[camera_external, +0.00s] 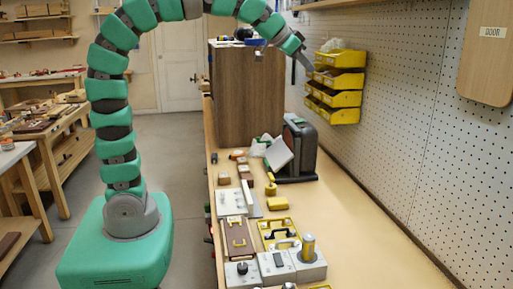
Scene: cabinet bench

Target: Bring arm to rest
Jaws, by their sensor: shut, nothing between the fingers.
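My green segmented arm rises from its green base at the left and arches over to the right. My gripper (301,64) hangs at the arm's end, in the air near the upper right of the wooden cabinet (232,98). In the picture it lies just left of the yellow bins. The fingers are small here; they look shut and hold nothing. I cannot tell how far the gripper is from the cabinet or the bins.
The bench (370,225) holds a dark device (301,150), yellow blocks (277,203) and several boxes with knobs and handles (305,262). Yellow bins (338,85) hang on the pegboard wall (400,120). The bench's right side is clear. A wooden DOOR panel (487,55) hangs upper right.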

